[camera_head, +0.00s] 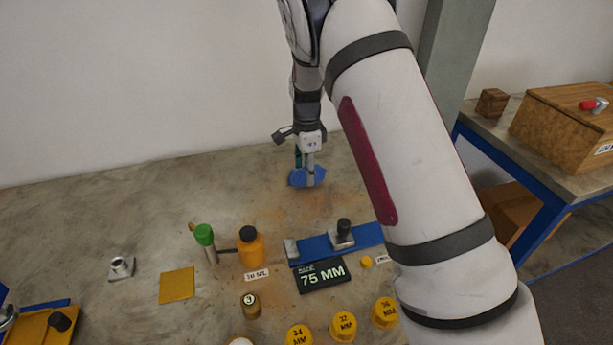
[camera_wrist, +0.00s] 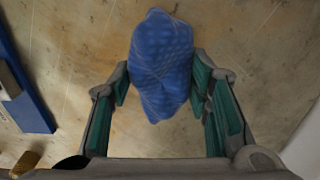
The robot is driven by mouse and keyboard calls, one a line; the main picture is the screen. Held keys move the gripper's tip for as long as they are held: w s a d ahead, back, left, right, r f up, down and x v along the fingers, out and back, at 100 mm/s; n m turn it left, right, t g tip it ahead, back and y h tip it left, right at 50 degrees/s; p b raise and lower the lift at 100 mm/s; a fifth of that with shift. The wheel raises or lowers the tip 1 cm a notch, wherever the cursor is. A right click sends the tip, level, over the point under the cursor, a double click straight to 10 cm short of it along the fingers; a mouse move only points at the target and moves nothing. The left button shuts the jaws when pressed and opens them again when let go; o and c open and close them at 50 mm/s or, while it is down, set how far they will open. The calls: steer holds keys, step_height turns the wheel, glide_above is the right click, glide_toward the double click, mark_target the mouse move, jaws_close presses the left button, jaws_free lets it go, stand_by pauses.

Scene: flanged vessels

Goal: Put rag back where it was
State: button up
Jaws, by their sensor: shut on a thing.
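The rag (camera_head: 301,178) is a crumpled blue cloth near the back of the bench, close to the wall. In the wrist view the rag (camera_wrist: 161,65) sits between the two green-padded fingers. My gripper (camera_head: 309,167) points down and is shut on the rag; the fingers (camera_wrist: 160,90) stay apart by the cloth's width. I cannot tell whether the rag touches the bench top or hangs just above it. A yellow square mat (camera_head: 177,285) lies bare at the front left of the bench.
A blue rail (camera_head: 318,246) with a black-knobbed slider, an orange bottle (camera_head: 251,248), a green-capped tube (camera_head: 205,240) and a 75 MM sign (camera_head: 322,276) stand in front of the gripper. Yellow caps (camera_head: 343,326) line the front. The bench left of the rag is clear.

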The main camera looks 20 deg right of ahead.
steer(key=shift+f, duration=1.05)
steer(key=shift+f, duration=0.15)
steer(key=o, duration=1.1)
